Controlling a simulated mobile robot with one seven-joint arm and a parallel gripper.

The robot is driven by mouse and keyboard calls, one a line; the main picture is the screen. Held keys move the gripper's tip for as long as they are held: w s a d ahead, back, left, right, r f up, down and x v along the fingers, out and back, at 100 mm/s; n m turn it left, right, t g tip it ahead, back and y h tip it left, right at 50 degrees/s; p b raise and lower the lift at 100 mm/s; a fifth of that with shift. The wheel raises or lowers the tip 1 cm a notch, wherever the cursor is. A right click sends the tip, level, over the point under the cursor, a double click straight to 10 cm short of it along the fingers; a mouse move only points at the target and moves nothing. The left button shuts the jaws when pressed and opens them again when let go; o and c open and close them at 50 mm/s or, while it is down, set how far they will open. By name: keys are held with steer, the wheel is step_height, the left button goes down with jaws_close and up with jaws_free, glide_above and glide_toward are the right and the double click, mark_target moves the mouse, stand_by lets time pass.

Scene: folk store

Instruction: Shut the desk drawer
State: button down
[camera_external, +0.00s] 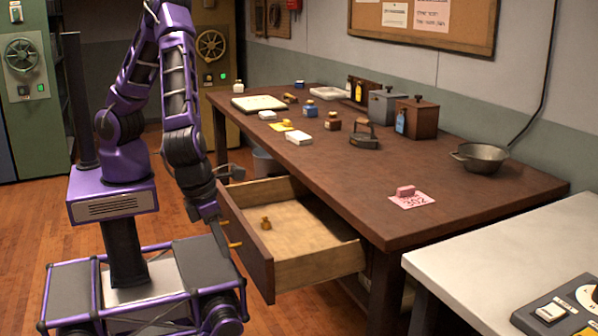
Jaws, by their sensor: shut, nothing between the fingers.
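The desk drawer (310,234) is pulled well out of the brown wooden desk (470,215), under its left side. A small brass-coloured object (266,223) stands inside on the pale drawer bottom. The drawer's dark front panel (254,262) faces my body and carries light wooden handles (233,244). My gripper (222,238) hangs low at the outer side of the front panel, close to the handles. It is shut with nothing held. I cannot tell whether its tips touch the panel.
On the desk top are a metal pan (479,157), a pink block on a numbered card (406,192), wooden and grey boxes, an iron and several small items. A white-topped counter (500,255) stands at the lower right. A bin (265,162) sits behind the drawer.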

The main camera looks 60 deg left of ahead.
mark_target(351, 245)
steer(key=w+f+b, duration=0.1)
steer(key=w+f, duration=0.5)
steer(key=f, duration=0.2)
steer(key=shift+f+b, duration=0.25)
steer(key=shift+b, duration=0.1)
steer(key=w+p, duration=0.6)
steer(key=w, duration=1.9)
steer(key=shift+w, duration=0.1)
